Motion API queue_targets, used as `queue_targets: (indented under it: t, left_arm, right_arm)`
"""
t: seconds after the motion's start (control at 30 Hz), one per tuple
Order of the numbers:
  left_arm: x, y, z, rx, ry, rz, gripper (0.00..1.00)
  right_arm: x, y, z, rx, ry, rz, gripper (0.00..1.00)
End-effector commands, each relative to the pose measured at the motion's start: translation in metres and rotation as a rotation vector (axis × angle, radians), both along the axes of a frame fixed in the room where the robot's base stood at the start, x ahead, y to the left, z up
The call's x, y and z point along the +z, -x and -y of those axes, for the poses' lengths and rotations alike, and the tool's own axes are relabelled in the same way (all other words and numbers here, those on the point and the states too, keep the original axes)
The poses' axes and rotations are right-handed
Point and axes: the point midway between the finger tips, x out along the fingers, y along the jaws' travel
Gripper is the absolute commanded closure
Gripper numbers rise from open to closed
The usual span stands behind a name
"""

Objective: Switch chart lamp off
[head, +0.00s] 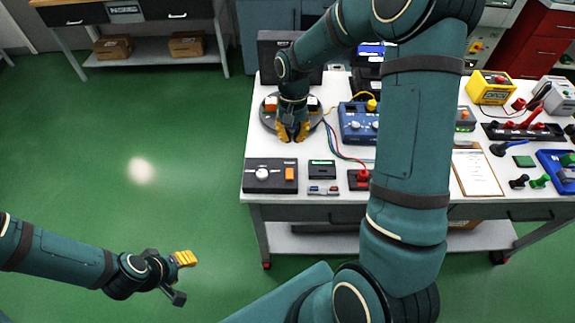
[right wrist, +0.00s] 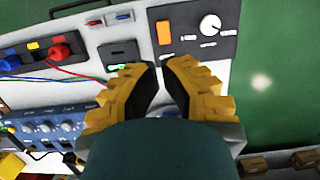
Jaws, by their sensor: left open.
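No lamp is clearly readable as the chart lamp. A dark control box (head: 258,186) with a white dial and an orange rocker switch (head: 289,174) lies at the bench's front left corner. Its label is too small to read. The box also shows at the top of the right wrist view (right wrist: 190,50), with the orange rocker (right wrist: 163,32) left of the dial. My right gripper (head: 293,133) points down behind this box, apart from it, its yellow fingers a little apart with nothing seen between them. My left gripper (head: 180,278) is open and empty over the floor, left of the bench.
A round dark base (head: 267,121) with orange and white parts is partly hidden behind my right gripper. A blue instrument (head: 357,122), a small dark meter (head: 321,170) and coloured cables lie to the right. A clipboard (head: 476,172) lies further right. Floor left of the bench is clear.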

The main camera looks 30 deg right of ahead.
Motion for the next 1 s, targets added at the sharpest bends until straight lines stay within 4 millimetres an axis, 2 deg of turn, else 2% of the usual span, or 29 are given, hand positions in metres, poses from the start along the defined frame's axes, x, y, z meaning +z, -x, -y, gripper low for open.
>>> queue_targets:
  t: [0.37, 0.5, 0.67, 1.0]
  left_arm:
    - [0.0, 0.0, 0.0, 0.0, 0.0, 0.0, 0.53]
    - [0.0, 0.0, 0.0, 0.0, 0.0, 0.0, 0.53]
    - [-0.003, 0.0, 0.0, 0.0, -0.001, 0.0, 0.53]
    - [-0.008, 0.0, 0.0, 0.0, -0.002, 0.0, 0.53]
  right_arm:
    - [0.003, 0.0, 0.003, -0.006, 0.006, -0.007, 1.0]
    - [-0.004, 0.002, 0.002, -0.006, 0.005, -0.009, 1.0]
    - [-0.026, 0.006, -0.001, -0.005, 0.003, -0.011, 1.0]
    - [-0.092, 0.018, -0.008, -0.005, 0.004, -0.011, 1.0]
